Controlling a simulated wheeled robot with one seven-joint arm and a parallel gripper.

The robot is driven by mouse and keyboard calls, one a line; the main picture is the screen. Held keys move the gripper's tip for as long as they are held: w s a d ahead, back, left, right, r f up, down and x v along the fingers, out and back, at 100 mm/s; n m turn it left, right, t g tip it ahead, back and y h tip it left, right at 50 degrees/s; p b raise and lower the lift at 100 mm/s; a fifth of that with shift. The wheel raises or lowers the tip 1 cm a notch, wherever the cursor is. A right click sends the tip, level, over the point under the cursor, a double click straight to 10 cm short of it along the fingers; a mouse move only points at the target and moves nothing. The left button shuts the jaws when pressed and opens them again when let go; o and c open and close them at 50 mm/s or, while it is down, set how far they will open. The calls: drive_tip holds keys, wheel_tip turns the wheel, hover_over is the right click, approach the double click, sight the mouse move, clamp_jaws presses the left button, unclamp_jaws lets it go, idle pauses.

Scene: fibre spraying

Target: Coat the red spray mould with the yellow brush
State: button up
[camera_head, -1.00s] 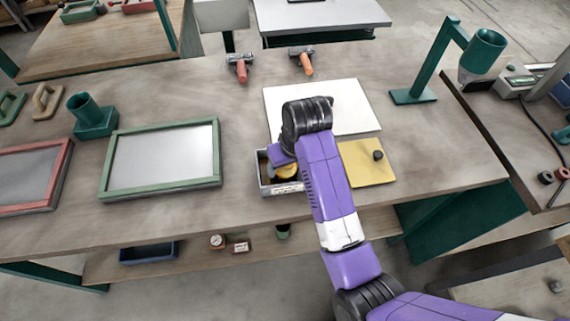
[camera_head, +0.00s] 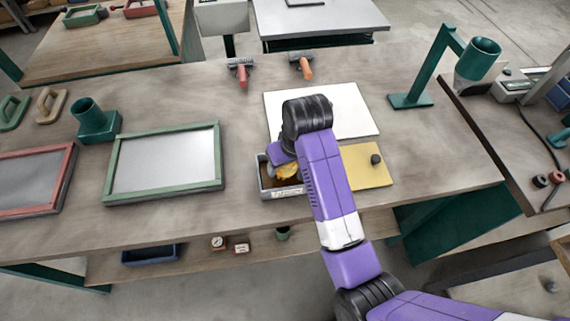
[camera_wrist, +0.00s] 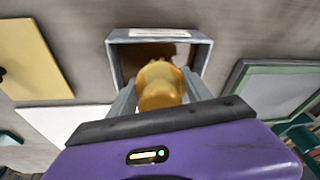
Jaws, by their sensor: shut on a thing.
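My gripper (camera_wrist: 160,92) is shut on the yellow brush (camera_wrist: 160,82), which sits between its two fingers. The brush (camera_head: 287,172) also shows in the head view, over a grey open box (camera_head: 268,190) with brown contents. The brush's lower end is hidden, so I cannot tell whether it touches the contents. The red spray mould (camera_head: 69,170), a red frame around a grey panel, lies at the far left of the bench, well away from my gripper.
A green-framed mould (camera_head: 113,165) lies between the box and the red one. A white board (camera_head: 355,105) and a yellow board (camera_head: 370,172) lie at the right. A green stand (camera_head: 410,100) rises behind. Two rollers lie at the back.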

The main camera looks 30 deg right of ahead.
drive_tip(key=shift+w+r, duration=0.2)
drive_tip(key=shift+r, duration=3.15)
drive_tip(key=shift+s+a+r, duration=0.1)
drive_tip(key=shift+r, duration=0.25)
drive_tip(key=shift+s, duration=0.1)
